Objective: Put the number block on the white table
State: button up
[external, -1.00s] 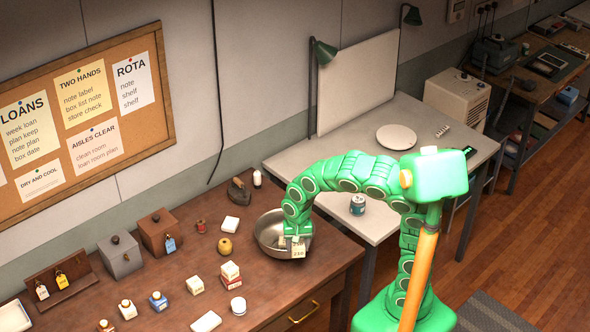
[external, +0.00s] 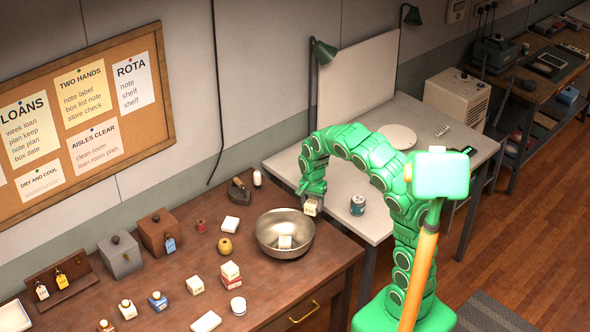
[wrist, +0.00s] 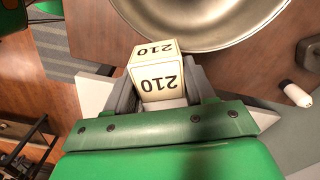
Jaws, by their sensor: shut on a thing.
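The number block (external: 310,208) is a small cream cube. In the wrist view the block (wrist: 157,82) shows "210" on two faces. My gripper (external: 312,200) is shut on it, with one grey finger on each side, and holds it in the air to the upper right of the metal bowl (external: 262,236). The white table (external: 345,216) stands beyond the brown table, to the right. In the external view the block appears near the gap between the two tables; its exact height is hard to tell.
Another pale block (external: 285,242) lies in the bowl. The brown table (external: 255,280) holds several small boxes and jars. The white table's front left part is clear.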

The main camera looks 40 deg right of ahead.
jog(key=w+d+m, duration=0.2)
jog(key=d+m, duration=0.3)
jog(key=d, duration=1.6)
send_over(331, 188)
jog(key=shift+s+a+f, duration=0.1)
jog(key=shift+s+f, duration=0.05)
jog(key=shift+f, duration=2.3)
jog(key=shift+s+a+f, duration=0.1)
jog(key=shift+s+f, duration=0.05)
jog(key=shift+f, duration=2.25)
jog(key=shift+w+d+f, duration=0.1)
jog(key=shift+w+f, duration=0.15)
jog(key=shift+f, duration=1.6)
jog(key=o, duration=1.1)
jog(key=shift+f, duration=0.1)
